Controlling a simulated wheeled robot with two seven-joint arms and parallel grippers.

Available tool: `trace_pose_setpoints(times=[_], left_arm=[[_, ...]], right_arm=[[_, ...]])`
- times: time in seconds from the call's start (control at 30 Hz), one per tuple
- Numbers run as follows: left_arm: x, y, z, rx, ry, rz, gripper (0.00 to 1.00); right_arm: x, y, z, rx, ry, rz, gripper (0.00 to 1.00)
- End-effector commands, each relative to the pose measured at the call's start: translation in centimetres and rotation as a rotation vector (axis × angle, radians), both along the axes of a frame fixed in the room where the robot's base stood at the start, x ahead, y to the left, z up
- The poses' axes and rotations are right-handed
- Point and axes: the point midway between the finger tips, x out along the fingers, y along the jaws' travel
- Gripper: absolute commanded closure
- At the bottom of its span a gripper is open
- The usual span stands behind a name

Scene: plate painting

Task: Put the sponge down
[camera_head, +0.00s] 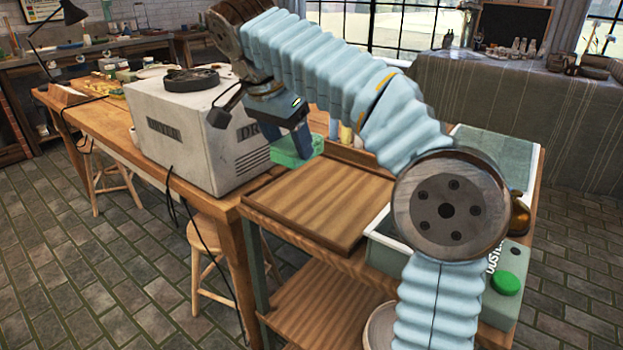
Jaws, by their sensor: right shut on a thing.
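My right gripper (300,146) hangs down from its arm near the middle of the view. It is shut on a green sponge (288,153), whose near part shows below and left of the fingers. The sponge appears above the back left part of a wooden board (310,205) on the cart; I cannot tell how high it is, or whether it touches anything. My arm hides the area behind and right of the gripper. My left gripper is not in view.
A large white box marked as a dryer (200,125) stands close on the left, on a long wooden table (60,105). A grey unit with a green button (506,283) sits at the cart's right. The board's front and middle are bare. A stool (215,245) stands below.

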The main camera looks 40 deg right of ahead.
Motion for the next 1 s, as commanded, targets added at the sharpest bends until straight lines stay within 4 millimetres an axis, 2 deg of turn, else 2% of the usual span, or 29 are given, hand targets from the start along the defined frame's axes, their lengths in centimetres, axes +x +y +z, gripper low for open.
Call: trace_pose_setpoints(times=[0.03, 0.1, 0.2, 0.37, 0.47, 0.6, 0.97, 1.0], left_arm=[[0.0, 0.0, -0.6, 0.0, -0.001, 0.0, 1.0], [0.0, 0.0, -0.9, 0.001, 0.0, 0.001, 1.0], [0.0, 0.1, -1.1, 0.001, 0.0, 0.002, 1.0], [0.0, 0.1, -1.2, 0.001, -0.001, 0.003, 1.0], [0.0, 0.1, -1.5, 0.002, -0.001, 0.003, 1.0], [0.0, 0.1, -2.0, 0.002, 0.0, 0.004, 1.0], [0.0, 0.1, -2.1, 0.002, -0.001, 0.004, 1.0], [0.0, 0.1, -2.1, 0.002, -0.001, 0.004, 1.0]], right_arm=[[0.0, -1.1, -1.4, -0.001, 0.002, -0.004, 0.71], [0.2, -2.2, -2.8, -0.001, 0.003, -0.002, 0.71], [0.3, -3.4, -4.2, 0.0, 0.002, -0.001, 0.71], [0.5, -4.3, -5.2, 0.001, 0.001, 0.001, 0.71], [0.6, -5.2, -6.4, 0.0, 0.002, -0.001, 0.71], [0.6, -5.0, -8.6, 0.0, 0.002, 0.001, 0.71], [0.6, -5.0, -9.2, 0.0, 0.0, 0.002, 0.71], [0.6, -5.0, -9.2, 0.0, 0.0, 0.002, 0.34]])
